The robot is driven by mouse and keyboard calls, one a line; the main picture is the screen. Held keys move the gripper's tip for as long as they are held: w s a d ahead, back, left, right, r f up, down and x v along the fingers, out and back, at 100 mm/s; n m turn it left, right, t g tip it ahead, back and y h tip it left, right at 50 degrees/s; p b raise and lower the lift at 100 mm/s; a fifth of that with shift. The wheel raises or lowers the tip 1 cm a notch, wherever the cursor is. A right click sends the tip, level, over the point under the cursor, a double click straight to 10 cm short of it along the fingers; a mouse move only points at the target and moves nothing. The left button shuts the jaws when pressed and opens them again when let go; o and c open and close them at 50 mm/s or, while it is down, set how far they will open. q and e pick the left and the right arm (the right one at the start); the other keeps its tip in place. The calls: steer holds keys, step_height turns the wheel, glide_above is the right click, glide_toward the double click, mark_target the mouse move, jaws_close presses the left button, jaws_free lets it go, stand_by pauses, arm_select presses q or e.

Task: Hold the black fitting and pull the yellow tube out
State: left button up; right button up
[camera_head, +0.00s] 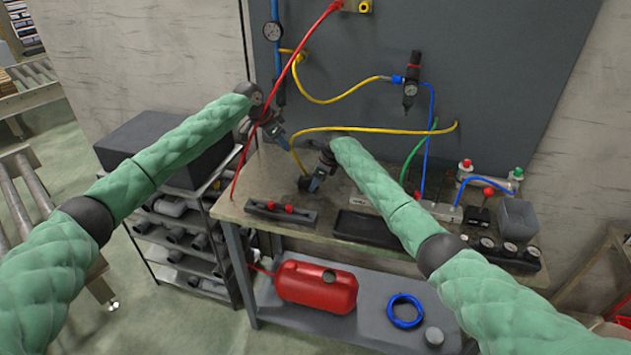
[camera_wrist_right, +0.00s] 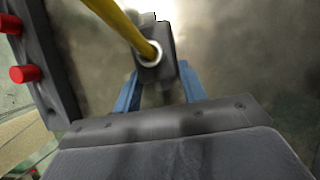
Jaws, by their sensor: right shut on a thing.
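The black fitting (camera_wrist_right: 167,72) sits between the blue fingers of my right gripper (camera_wrist_right: 160,88) in the right wrist view. My right gripper (camera_head: 314,184) is shut on it, low over the workbench in the head view. The yellow tube (camera_wrist_right: 122,22) enters the fitting through a pale ring. In the head view the yellow tube (camera_head: 385,131) runs from the grey panel leftward, then bends down toward the fitting. My left gripper (camera_head: 282,142) is higher, close to the tube's bend. Whether its fingers are open or touch the tube is too small to tell.
A dark rack with red knobs (camera_head: 266,212) lies at the bench's (camera_head: 330,232) front left. A black tray (camera_head: 368,228) lies right of it. A red hose (camera_head: 258,150) hangs beside my left gripper. Valves and gauges (camera_head: 487,242) crowd the bench's right side.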

mark_target(296, 158)
arm_select(q)
steer(key=w+d+r+n+h, duration=0.1)
steer(key=w+d+r+n, duration=0.1)
steer(key=d, duration=0.4)
steer(key=a+f+n+g+y, duration=0.1)
steer(key=a+n, duration=0.2)
steer(key=n, duration=1.1)
steer(key=a+f+n+g, duration=0.1)
steer(key=a+n, duration=0.2)
steer(key=n, duration=1.1)
steer(key=shift+x, duration=4.75)
steer(key=shift+w, duration=0.1)
